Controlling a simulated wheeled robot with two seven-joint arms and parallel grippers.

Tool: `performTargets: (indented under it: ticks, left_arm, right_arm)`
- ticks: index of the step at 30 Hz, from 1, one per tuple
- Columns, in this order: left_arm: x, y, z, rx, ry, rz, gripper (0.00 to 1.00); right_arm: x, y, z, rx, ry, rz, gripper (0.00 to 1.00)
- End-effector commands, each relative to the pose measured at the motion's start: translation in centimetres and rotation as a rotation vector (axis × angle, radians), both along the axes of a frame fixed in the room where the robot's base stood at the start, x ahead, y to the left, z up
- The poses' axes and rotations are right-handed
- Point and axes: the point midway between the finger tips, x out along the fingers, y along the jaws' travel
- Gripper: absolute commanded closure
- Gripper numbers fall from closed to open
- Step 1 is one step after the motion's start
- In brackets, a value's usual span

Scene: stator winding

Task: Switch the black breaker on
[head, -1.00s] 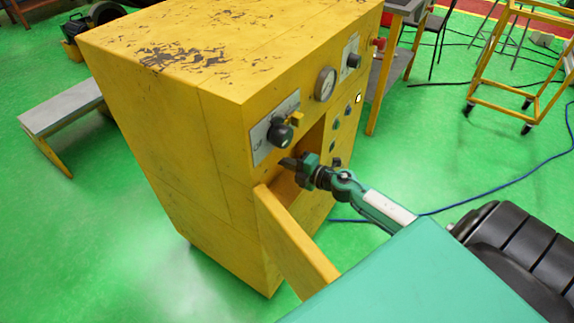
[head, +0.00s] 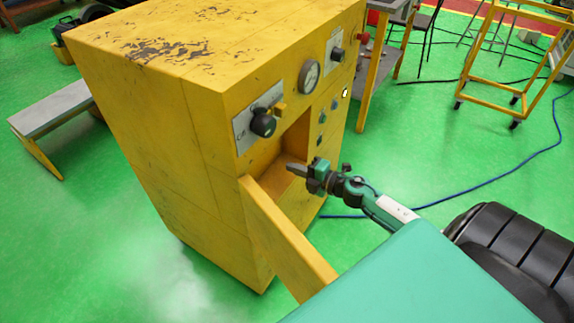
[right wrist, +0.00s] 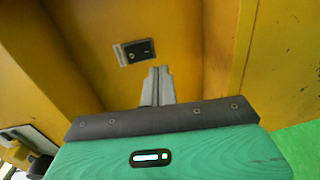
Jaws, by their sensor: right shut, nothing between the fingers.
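The black breaker (right wrist: 140,50) is a small black switch on a grey plate, fixed to the yellow back wall inside the cabinet's recess. It shows in the right wrist view, above and a little left of my fingertips. In the head view I cannot see it. My right gripper (head: 291,168) is in front of the open recess of the yellow cabinet (head: 185,130). Its grey fingers show in the right wrist view (right wrist: 157,77), shut and empty, with the tips below the breaker in the picture. I cannot tell the remaining gap. My left gripper is not in view.
The yellow door (head: 285,240) stands open to the left of my right arm. A black knob (head: 263,123), a gauge (head: 309,76) and a second knob (head: 337,55) are on the cabinet front above the recess. A yellow side wall (right wrist: 258,60) bounds the recess at right.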

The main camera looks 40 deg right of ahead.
Motion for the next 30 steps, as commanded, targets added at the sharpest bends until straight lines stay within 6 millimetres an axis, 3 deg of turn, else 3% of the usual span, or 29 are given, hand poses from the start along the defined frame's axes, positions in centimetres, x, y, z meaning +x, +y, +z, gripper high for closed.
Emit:
performTargets:
  ticks: [6, 12, 30]
  left_arm:
    - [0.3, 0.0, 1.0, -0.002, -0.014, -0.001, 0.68]
    - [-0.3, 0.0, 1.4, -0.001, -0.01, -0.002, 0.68]
    - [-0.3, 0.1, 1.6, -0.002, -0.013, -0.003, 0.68]
  right_arm:
    - [-3.1, -1.3, -0.6, 0.0, 0.002, 0.0, 1.0]
    - [-4.9, -2.0, -0.8, 0.0, 0.001, 0.001, 1.0]
    - [-5.4, -2.3, -0.8, 0.0, 0.0, 0.001, 1.0]
